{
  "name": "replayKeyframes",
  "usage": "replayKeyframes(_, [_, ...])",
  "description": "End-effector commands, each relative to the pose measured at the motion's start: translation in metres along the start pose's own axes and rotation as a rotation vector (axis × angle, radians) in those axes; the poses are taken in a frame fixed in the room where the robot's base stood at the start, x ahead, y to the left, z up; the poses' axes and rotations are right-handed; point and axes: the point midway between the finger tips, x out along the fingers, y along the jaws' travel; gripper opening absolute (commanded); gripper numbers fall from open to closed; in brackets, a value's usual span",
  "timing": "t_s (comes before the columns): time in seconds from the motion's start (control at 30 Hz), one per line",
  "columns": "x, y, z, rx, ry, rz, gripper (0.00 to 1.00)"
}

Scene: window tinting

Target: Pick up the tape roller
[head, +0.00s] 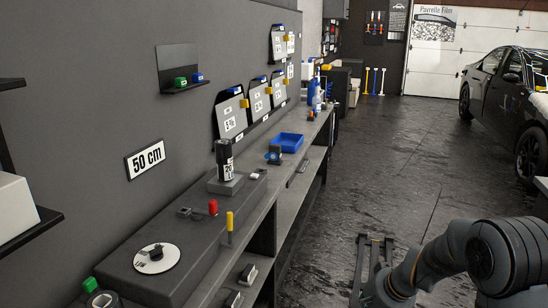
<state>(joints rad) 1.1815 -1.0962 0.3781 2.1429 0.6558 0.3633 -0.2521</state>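A small dark object with a blue round part (273,154), which looks like the tape roller, stands on the long grey workbench (250,196), in front of a blue tray. It is small in the view, so its exact shape is hard to tell. My gripper (375,240) is at the lower right, over the dark floor and to the right of the bench, well apart from that object. Its two dark fingers point away from me and stand apart, with nothing seen between them.
The blue tray (289,142), a black cylinder (224,158), red (213,207) and yellow (230,222) handled tools and a white disc (156,258) are on the bench. Panels hang on the wall behind. A black car (503,85) stands at right. The floor aisle is clear.

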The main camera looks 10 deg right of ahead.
Motion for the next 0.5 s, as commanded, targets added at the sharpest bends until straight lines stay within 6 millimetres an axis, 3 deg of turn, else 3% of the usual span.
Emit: replayKeyframes(0.5, [0.0000, 0.0000, 0.0000, 0.000, 0.000, 0.000, 0.47])
